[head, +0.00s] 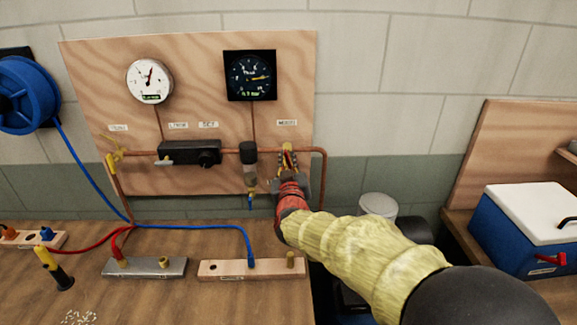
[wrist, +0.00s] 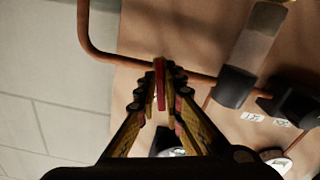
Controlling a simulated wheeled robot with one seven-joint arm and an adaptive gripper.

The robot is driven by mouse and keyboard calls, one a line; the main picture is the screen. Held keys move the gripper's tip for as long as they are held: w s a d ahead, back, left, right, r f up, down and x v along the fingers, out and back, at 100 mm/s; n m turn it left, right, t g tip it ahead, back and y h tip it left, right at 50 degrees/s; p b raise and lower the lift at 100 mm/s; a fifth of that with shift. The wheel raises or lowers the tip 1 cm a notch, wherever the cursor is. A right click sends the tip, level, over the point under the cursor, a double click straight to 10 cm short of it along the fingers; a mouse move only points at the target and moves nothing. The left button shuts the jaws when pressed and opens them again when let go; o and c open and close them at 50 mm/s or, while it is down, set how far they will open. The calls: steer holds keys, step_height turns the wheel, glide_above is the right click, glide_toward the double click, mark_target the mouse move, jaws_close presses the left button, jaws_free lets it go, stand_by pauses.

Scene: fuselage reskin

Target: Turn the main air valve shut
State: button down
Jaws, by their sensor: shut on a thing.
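The main air valve shows as a red lever (wrist: 161,92) on the copper pipe, at the right part of the wooden panel. My gripper (head: 288,161) is at this valve, just below a small label whose text is hard to read. In the wrist view my gripper (wrist: 160,78) has its yellow and black fingers closed on the red lever, one on each side. The valve body is mostly hidden behind the fingers. I cannot tell the lever's exact angle to the pipe.
The copper pipe (head: 322,175) bends down right of my gripper. A filter bowl (head: 249,165) hangs close on the left. A black regulator (head: 190,153), a yellow-handled valve (head: 113,160), a white gauge (head: 150,81) and a black gauge (head: 250,76) sit farther left. A blue cooler (head: 520,230) stands right.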

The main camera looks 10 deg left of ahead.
steer(key=shift+f+m+b, duration=0.2)
steer(key=shift+m+b, duration=0.25)
steer(key=shift+m, duration=0.3)
steer(key=shift+f+m+b, duration=0.15)
steer(key=shift+m+b, duration=0.3)
steer(key=shift+m, duration=0.3)
steer(key=c, duration=2.1)
jaws_free()
steer(key=shift+s+a+r, duration=0.1)
steer(key=shift+r, duration=0.05)
steer(key=shift+c, duration=0.2)
steer(key=shift+o, duration=0.9)
steer(key=shift+r, duration=0.1)
steer(key=v, duration=1.2)
